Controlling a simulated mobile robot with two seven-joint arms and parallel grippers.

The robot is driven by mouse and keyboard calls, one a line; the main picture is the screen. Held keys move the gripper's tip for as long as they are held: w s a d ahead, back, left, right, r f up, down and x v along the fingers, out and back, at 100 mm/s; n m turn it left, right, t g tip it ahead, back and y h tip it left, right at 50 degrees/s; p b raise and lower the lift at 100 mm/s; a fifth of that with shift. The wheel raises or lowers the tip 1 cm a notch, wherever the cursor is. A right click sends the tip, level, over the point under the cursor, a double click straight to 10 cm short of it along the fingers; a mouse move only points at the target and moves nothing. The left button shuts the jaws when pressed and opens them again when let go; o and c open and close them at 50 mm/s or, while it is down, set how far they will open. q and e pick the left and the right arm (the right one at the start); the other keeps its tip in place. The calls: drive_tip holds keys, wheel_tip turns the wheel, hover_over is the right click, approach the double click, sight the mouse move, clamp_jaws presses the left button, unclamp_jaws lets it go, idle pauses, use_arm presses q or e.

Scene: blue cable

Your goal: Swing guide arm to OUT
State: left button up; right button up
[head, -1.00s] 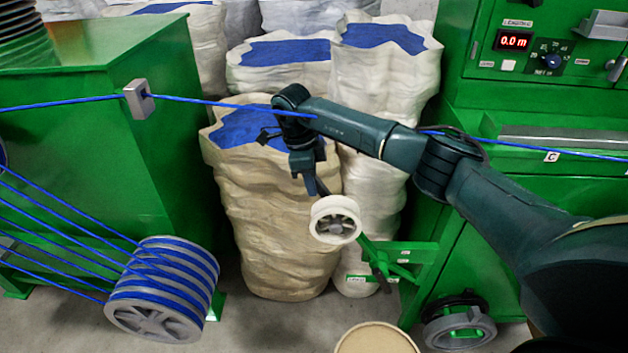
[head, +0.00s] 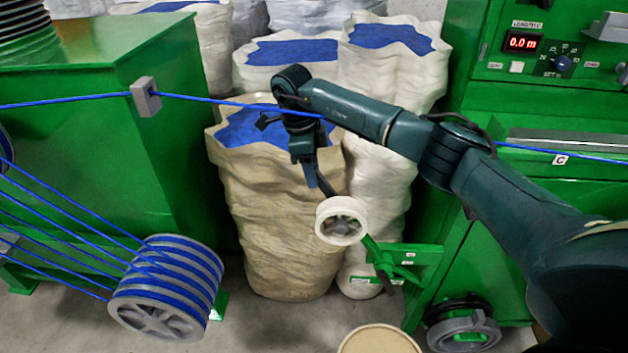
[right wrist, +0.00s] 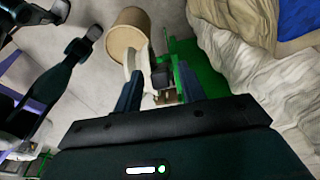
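The guide arm is a green bar (head: 372,246) with a white spoked wheel (head: 341,221) at its upper left end. It slants down right to a green bracket (head: 408,258) on the machine. My right gripper (head: 322,186) points down just above and left of the wheel. In the right wrist view its two fingers (right wrist: 160,88) stand apart, so it is open. The white wheel rim (right wrist: 128,57) and green parts show beyond and between the fingertips; contact cannot be told. The OUT mark is not readable. My left gripper is not seen in the head view.
A blue cable (head: 215,101) runs across behind my right arm through a grey guide block (head: 146,97). Sacks (head: 275,230) stand behind the wheel. A tan drum (head: 380,342) is in front. A cable-wound spool (head: 165,290) is at left. The green machine (head: 560,100) stands right.

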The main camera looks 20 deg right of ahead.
wheel_tip(320, 180, up, 9)
drive_tip(key=a, duration=0.1)
drive_tip(key=shift+w+a, duration=0.3)
drive_tip(key=shift+w, duration=0.1)
